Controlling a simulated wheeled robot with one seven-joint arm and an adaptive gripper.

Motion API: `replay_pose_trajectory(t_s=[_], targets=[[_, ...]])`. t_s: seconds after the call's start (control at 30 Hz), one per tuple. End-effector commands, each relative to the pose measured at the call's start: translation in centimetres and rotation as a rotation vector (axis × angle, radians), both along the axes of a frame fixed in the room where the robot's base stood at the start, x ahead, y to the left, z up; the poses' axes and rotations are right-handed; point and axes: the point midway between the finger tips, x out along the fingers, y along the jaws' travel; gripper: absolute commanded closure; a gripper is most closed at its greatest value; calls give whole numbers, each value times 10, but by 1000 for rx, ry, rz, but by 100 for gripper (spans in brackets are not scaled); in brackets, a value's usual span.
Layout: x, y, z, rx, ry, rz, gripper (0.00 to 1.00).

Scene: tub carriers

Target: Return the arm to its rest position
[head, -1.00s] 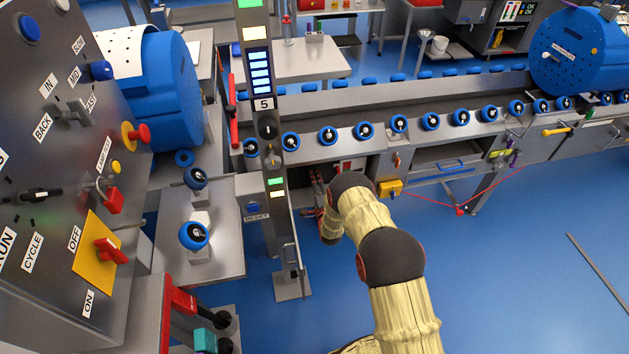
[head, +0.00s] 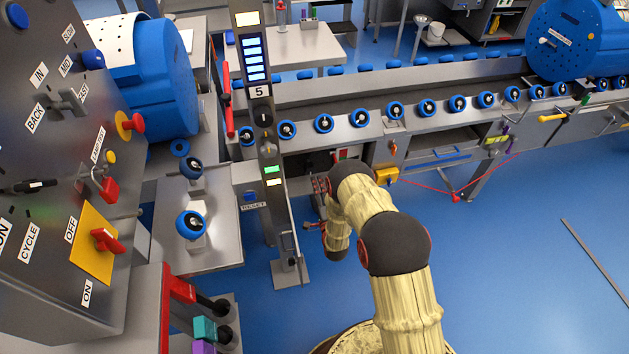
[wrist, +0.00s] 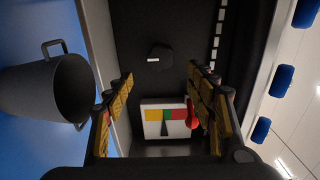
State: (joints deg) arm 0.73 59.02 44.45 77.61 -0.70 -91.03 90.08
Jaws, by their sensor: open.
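My arm reaches out from the bottom of the head view toward the conveyor's lower front. My gripper is mostly hidden there behind the arm. In the wrist view my gripper (wrist: 162,110) is open, with its two yellow-padded fingers spread and nothing seen between them. Beyond the fingers is a white panel (wrist: 152,127) with green, yellow and red blocks. A red knob (wrist: 192,118) shows close to the right finger. I cannot tell whether the finger touches it.
A roller conveyor (head: 400,75) with blue-rimmed wheels crosses the back. A post (head: 263,120) marked 5 stands left of my arm. A control cabinet (head: 60,190) is at the far left. A grey bucket (wrist: 70,90) is at the left in the wrist view.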

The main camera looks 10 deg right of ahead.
Motion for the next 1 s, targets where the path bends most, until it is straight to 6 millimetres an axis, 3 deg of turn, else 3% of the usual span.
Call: replay_pose_trajectory(t_s=[0.2,0.77,0.87,0.97,1.0], targets=[[-9,0,1,0,-2,0,44],[-9,0,0,-29,0,0,44],[-10,0,-19,-116,71,4,44],[-20,0,-59,-237,222,27,44],[-31,0,-82,-291,305,45,44]])
